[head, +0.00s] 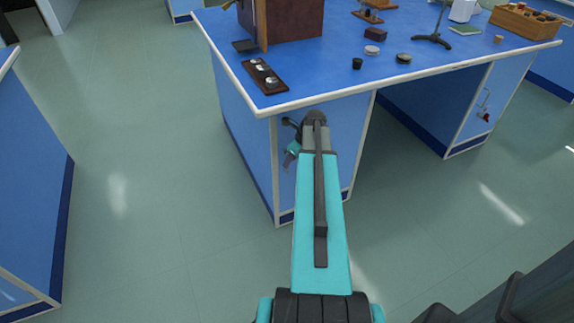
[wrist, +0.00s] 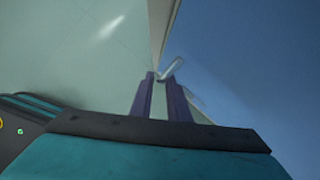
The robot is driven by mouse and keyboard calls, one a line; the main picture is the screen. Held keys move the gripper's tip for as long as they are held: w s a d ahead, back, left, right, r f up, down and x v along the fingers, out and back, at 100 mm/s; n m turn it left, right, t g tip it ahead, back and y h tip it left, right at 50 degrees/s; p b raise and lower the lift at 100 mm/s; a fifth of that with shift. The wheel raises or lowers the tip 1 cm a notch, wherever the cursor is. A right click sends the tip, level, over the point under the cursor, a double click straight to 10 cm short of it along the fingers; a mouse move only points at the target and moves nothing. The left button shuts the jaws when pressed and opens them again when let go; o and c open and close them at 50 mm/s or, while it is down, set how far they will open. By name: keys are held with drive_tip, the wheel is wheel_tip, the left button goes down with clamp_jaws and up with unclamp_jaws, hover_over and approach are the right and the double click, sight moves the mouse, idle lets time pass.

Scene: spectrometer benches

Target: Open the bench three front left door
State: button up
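The blue front left door (head: 350,135) of the near bench is partly hidden behind my arm in the head view. It fills the right of the wrist view (wrist: 245,70) and looks closed. A light metal handle (wrist: 171,69) stands out from it, just at my fingertips. My gripper (wrist: 162,78) has its two dark fingers apart, with a gap between them. I cannot tell whether the handle lies between the tips or just beyond them. In the head view my gripper is small and mostly hidden beside the door, and the handle there is not clear.
The bench top (head: 330,75) overhangs the door and carries a wooden box (head: 290,18), a dark strip with knobs (head: 265,76) and small items. An open knee space lies right of the door. Another bench (head: 30,180) stands left across clear floor (head: 150,200).

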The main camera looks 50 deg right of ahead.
drive_tip(key=shift+x, duration=1.2)
clamp_jaws()
idle(0.6)
